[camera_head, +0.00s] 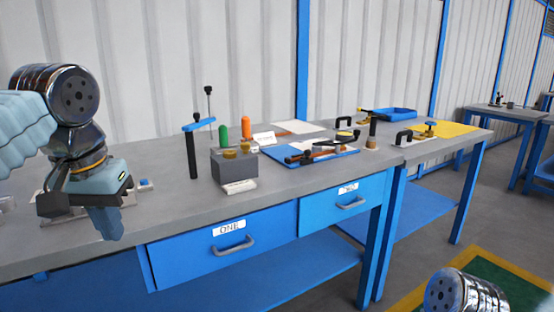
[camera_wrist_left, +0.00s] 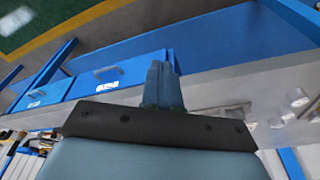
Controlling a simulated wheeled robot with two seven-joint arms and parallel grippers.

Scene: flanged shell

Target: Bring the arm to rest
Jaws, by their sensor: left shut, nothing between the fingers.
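My left arm comes in from the left in the head view. Its gripper (camera_head: 108,222) points down in front of the workbench's front edge, left of the drawer marked ONE (camera_head: 226,240). The fingers are shut together with nothing between them. In the left wrist view the shut fingers (camera_wrist_left: 163,85) show against the blue bench front. At the lower right of the head view a metallic joint of my right arm (camera_head: 465,293) shows; the right gripper is not visible.
The grey workbench (camera_head: 180,215) carries a grey block (camera_head: 234,168) with green and orange handled tools, a blue mat (camera_head: 310,155) with tools, and a blue tray (camera_head: 395,114). A second drawer (camera_head: 345,200) is shut. Small items lie behind my left gripper.

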